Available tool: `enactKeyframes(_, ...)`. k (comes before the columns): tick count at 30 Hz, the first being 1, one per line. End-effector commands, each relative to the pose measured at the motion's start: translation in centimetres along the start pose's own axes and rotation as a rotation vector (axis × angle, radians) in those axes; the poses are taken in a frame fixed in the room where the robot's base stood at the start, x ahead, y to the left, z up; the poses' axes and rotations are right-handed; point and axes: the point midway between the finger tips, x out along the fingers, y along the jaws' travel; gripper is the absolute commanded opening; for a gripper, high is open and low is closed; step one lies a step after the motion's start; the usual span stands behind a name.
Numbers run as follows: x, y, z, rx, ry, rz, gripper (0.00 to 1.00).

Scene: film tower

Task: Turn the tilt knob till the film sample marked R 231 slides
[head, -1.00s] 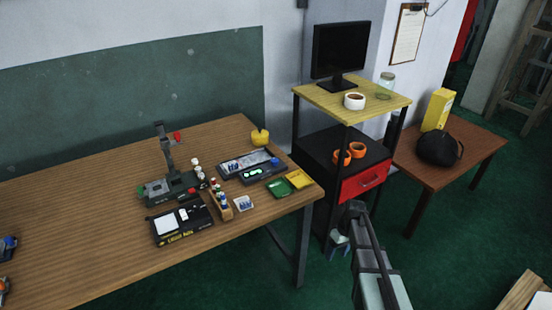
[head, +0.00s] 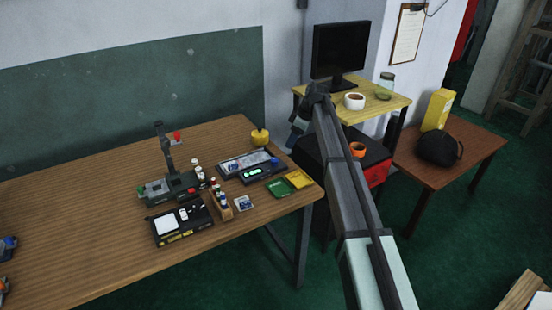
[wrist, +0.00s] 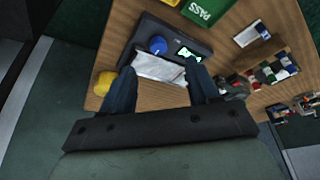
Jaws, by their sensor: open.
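The dark instrument with a green-lit display (head: 262,172) lies on the bench's right part. The wrist view shows it with a round blue knob (wrist: 157,45) and a pale, shiny sheet (wrist: 160,67). An upright tower stand (head: 162,150) with a red piece (head: 176,136) on its arm stands left of it. I cannot tell which part is the tilt knob, and no R 231 mark is readable.
A yellow round object (head: 260,137) sits at the bench's back edge. Green (head: 280,187) and yellow (head: 299,179) trays lie at the right edge. Small bottles (head: 213,185) and a black boxed device (head: 181,222) stand nearby. A shelf unit (head: 385,106) is right of the bench. The bench's left is mostly clear.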

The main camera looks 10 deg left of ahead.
Motion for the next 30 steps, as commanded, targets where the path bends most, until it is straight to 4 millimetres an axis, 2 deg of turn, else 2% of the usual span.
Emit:
enactKeyframes(1, -0.4, 0.7, -1.2, -0.025, 0.008, 0.000, 0.60)
enactKeyframes(3, -0.6, 0.8, -2.0, -0.047, 0.015, 0.000, 0.60)
enactKeyframes(8, 0.4, 0.7, -2.2, -0.057, 0.017, -0.002, 0.60)
enactKeyframes(24, 9.4, 0.7, -2.3, -0.054, 0.016, -0.002, 0.60)
enactKeyframes(30, 11.8, 0.7, -2.3, -0.053, 0.017, 0.000, 0.60)
